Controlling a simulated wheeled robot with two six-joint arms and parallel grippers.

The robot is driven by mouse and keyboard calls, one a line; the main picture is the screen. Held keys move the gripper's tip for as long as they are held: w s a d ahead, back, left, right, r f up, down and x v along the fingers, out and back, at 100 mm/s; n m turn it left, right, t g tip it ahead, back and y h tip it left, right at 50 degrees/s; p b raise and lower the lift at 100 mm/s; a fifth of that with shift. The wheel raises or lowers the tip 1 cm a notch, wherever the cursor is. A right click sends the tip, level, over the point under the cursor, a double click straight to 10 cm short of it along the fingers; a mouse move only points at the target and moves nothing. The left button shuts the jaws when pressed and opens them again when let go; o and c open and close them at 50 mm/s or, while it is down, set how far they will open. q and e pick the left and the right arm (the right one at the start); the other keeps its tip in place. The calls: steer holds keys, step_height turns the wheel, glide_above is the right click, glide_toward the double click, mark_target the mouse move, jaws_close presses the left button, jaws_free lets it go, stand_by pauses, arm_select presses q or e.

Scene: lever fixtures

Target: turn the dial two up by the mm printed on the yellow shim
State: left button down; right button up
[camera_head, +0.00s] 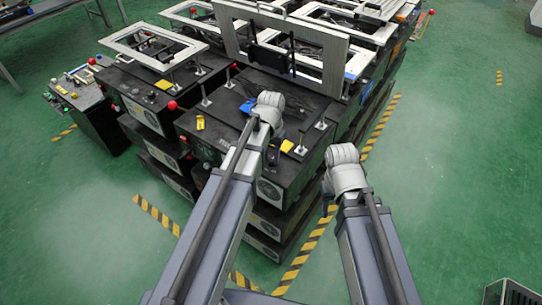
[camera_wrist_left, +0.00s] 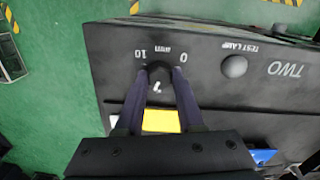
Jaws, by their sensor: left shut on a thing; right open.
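In the left wrist view, the dial (camera_wrist_left: 158,73) is a dark round knob on the black front panel marked TWO (camera_wrist_left: 285,69). A scale with 0, 10 and mm is printed around it, upside down here. My left gripper (camera_wrist_left: 159,80) is shut on the dial, one finger on each side; it also shows in the head view (camera_head: 274,152). The yellow shim (camera_wrist_left: 160,121) lies on the box top, partly covered by my gripper; it shows in the head view (camera_head: 287,146). Its print is not readable. My right gripper (camera_head: 327,196) is open and empty, right of the box.
A round test lamp (camera_wrist_left: 234,66) sits beside the dial. Metal frames (camera_head: 290,45) stand behind. Green floor (camera_head: 440,190) to the right is clear.

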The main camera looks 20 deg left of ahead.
mark_target(272, 160)
stand_by(0.4)
arm_select(q)
steer(key=c, duration=0.5)
jaws_free()
step_height(272, 160, up, 8)
steer(key=p, duration=0.8)
steer(key=shift+f, duration=0.1)
steer(key=shift+s+d, duration=0.15)
steer(key=shift+m+y, duration=0.6)
steer(key=shift+m, duration=0.3)
steer(key=s+d, duration=0.3)
steer(key=s, duration=0.1)
steer(key=s+d, duration=0.3)
steer(key=s, duration=0.2)
steer(key=s+d, duration=0.4)
steer(key=s, duration=0.1)
steer(key=shift+s, duration=0.15)
